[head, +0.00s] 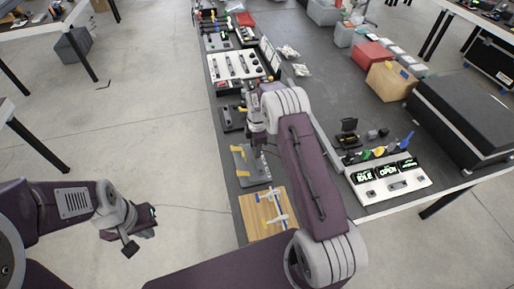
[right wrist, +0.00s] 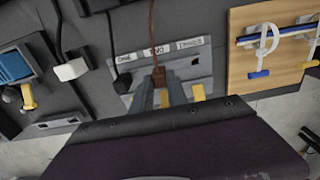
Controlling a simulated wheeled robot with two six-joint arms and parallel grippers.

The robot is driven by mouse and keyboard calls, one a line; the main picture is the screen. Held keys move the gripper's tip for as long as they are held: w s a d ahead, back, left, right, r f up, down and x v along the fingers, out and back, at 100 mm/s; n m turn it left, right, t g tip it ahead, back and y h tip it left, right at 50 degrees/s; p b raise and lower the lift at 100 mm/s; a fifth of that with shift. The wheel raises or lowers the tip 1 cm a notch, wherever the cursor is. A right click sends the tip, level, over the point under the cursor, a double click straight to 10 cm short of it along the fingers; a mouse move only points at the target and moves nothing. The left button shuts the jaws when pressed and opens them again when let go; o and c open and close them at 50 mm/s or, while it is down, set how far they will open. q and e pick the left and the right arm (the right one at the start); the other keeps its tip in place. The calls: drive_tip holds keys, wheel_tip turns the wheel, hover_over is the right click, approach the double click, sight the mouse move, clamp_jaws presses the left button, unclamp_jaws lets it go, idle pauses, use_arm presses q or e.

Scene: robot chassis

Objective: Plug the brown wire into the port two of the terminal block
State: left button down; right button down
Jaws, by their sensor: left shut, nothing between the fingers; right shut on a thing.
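The grey terminal block (right wrist: 185,66) lies on the table, with labels ONE, TWO and THREE along its far edge; it also shows in the head view (head: 244,171). My right gripper (right wrist: 160,90) is shut on the brown wire's plug (right wrist: 158,75), over the block just below the label TWO. The brown wire (right wrist: 153,25) runs up and away from the plug. Port two is hidden by the plug and fingers, so I cannot tell whether the plug is in it. My left gripper (head: 131,246) is shut and empty, left of the table.
A black plug (right wrist: 118,92) with a black cable is at the block's left side, below ONE. A wooden board (right wrist: 245,65) with blue and white parts lies to the right. A white plug (right wrist: 71,70) lies to the left. A panel (head: 392,183) with IDLE and OPEN displays stands at right.

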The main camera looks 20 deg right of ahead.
drive_tip(key=shift+f, duration=0.5)
drive_tip(key=c, duration=1.2)
unclamp_jaws()
drive_tip(key=shift+c, duration=0.2)
wheel_tip(320, 180, up, 9)
drive_tip(key=shift+f+b, duration=0.1)
drive_tip(key=shift+b, duration=0.65)
